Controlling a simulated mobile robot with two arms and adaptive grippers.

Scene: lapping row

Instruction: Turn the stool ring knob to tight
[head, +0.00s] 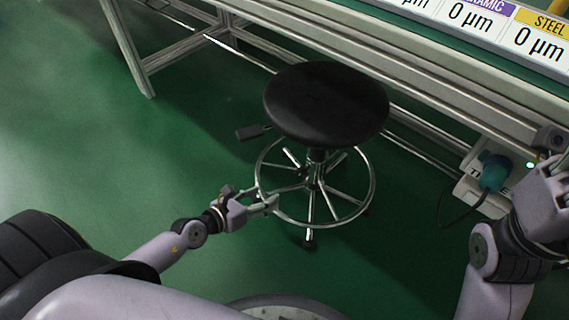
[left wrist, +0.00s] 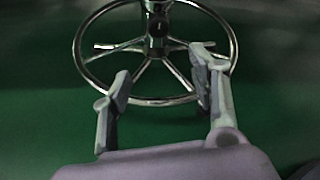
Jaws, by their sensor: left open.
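The stool has a round black seat (head: 325,104) and a chrome foot ring (head: 372,190) around its column, with spokes and legs below. In the left wrist view the foot ring (left wrist: 84,67) spans the top, and a dark round knob (left wrist: 157,28) sits on the column at its middle. In the head view I cannot make out the knob under the seat. My left gripper (head: 277,202) is open and empty at the ring's near left side; its two fingers (left wrist: 162,85) point toward the column, and contact with the ring is unclear. My right gripper (head: 546,200) is partly cut off at the right edge.
A dark lever paddle (head: 250,132) sticks out left below the seat. A metal-framed workbench (head: 420,85) runs behind the stool. A pale box with a teal plug (head: 493,173) and a cable is at right. The green floor at left is clear.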

